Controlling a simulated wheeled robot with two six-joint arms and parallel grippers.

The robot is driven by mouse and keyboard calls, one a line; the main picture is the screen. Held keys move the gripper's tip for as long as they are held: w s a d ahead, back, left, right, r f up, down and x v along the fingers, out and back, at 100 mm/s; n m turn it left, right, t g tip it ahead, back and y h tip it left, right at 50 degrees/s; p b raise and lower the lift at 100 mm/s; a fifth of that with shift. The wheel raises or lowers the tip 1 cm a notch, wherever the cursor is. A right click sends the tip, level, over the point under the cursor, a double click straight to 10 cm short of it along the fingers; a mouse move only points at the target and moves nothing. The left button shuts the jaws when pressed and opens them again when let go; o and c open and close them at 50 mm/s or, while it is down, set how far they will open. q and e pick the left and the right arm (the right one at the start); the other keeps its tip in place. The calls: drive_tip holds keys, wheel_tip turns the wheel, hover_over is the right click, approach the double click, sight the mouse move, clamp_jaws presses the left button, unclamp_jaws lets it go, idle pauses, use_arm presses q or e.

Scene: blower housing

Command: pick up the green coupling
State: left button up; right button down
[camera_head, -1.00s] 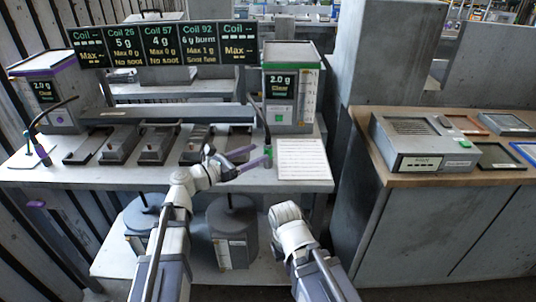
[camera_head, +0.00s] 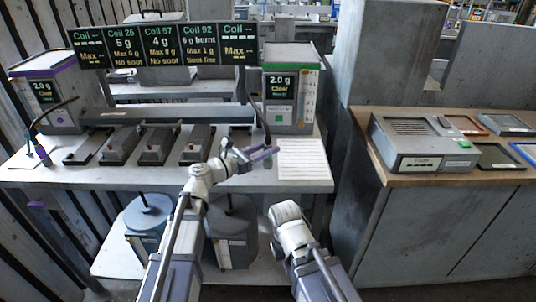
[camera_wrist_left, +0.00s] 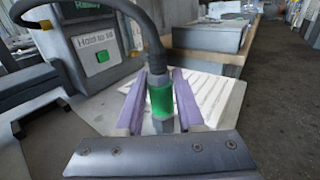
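The green coupling (camera_wrist_left: 161,100) is a short green cylinder with grey metal ends, upright at the lower end of a dark hose (camera_wrist_left: 140,14). In the head view it is mostly hidden by my left gripper (camera_head: 258,154). In the left wrist view the purple fingers of my left gripper (camera_wrist_left: 162,108) stand on both sides of the coupling. They look open, with little room around it, and I see no clear grip on it. My right arm is low in the head view; its gripper fingers cannot be made out.
The hose hangs beside the green-trimmed box (camera_head: 291,88) on the bench. A white printed sheet (camera_head: 301,160) lies right of the coupling. Several dark trays with grey blocks (camera_head: 156,147) stand to the left. A purple-tipped hose (camera_head: 42,154) hangs at the far left.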

use_arm(q)
clamp_jaws()
drive_tip(key=shift+r, duration=0.1)
idle(0.4)
wheel_tip(320, 180, up, 10)
drive_tip(key=p, duration=1)
drive_tip(key=shift+a, duration=0.1)
